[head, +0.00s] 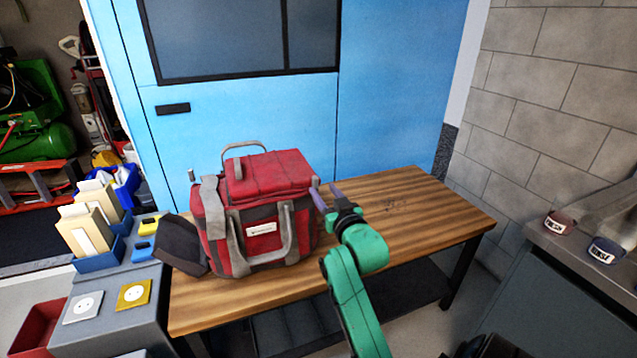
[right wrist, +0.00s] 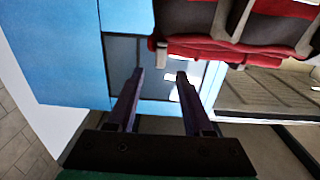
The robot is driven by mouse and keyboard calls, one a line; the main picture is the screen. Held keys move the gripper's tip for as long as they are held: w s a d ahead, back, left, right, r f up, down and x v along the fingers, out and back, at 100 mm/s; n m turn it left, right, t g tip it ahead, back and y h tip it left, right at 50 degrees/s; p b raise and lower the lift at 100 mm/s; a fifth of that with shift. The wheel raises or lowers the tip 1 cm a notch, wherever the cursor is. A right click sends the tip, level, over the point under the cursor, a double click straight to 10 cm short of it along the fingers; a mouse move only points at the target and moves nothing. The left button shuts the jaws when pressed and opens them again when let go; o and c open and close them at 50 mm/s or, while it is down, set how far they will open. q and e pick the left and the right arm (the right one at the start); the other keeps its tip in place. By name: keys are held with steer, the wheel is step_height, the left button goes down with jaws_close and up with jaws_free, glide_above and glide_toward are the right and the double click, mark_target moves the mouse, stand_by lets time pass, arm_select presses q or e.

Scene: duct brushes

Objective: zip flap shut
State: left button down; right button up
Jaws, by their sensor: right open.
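A red and grey bag (head: 262,215) stands upright on the wooden table. Its red top flap (head: 272,174) lies over the opening, with a grey loop handle (head: 240,150) at the back; I cannot tell how far its zip is closed. My right gripper (head: 323,190) is open and empty beside the bag's right upper edge. In the right wrist view the two fingers (right wrist: 160,76) stand apart with nothing between them. The red bag edge (right wrist: 205,47) with a small grey tab (right wrist: 162,52) lies just beyond the tips. My left gripper is not in view.
A dark grey side piece (head: 182,246) hangs at the bag's left. A grey cabinet (head: 125,315) with sockets and blue bins (head: 98,262) stands at left. The table's right part (head: 440,212) is clear. A blue door (head: 400,90) is behind.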

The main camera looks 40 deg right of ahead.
mark_target(316, 181)
steer(key=x, duration=0.4)
steer(key=shift+w+d, duration=0.15)
steer(key=shift+w, duration=0.2)
jaws_close()
stand_by(1.0)
